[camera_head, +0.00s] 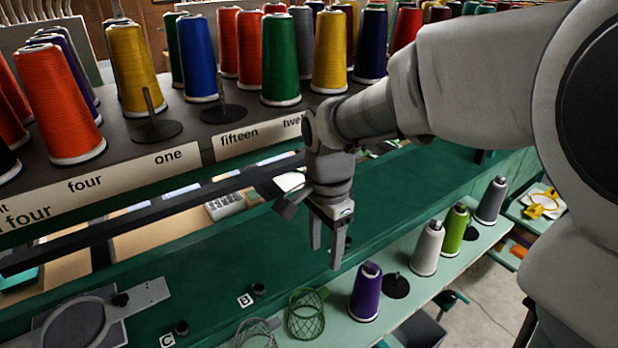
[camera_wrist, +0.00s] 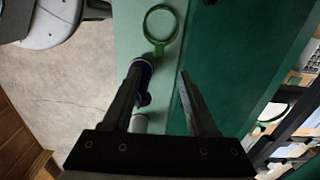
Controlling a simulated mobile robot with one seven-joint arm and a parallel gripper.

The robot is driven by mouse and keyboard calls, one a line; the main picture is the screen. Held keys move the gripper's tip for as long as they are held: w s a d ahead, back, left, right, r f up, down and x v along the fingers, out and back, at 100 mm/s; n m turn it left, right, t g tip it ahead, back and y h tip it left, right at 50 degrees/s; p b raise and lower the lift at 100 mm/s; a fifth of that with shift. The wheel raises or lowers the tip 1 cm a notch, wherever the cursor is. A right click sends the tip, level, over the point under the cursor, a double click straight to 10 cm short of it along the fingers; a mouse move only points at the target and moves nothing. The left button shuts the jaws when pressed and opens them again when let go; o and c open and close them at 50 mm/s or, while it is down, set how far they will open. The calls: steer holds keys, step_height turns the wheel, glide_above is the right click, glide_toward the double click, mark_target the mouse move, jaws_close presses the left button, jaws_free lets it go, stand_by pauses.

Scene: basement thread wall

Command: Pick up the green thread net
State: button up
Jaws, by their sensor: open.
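The green thread net (camera_head: 306,314), a small green wire-mesh basket, stands near the front edge of the pale green shelf in the head view. In the wrist view, a green ring (camera_wrist: 147,25) beyond the fingertips looks like its rim; I cannot make out the mesh there. My gripper (camera_head: 327,258) points down, open and empty, above and behind the net and slightly to its right.
A purple spool (camera_head: 366,292) stands just right of the net, and a pale wire net (camera_head: 257,333) is to its left. White (camera_head: 427,248), green (camera_head: 453,230) and grey (camera_head: 490,200) spools stand farther right. Thread cones line the upper shelf (camera_head: 190,118).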

mark_target(323, 290)
step_height(323, 290, down, 10)
steer(key=shift+f, duration=0.15)
steer(key=shift+d+f+b, duration=0.15)
steer(key=shift+f+b, duration=0.15)
steer(key=shift+f, duration=2.8)
jaws_close()
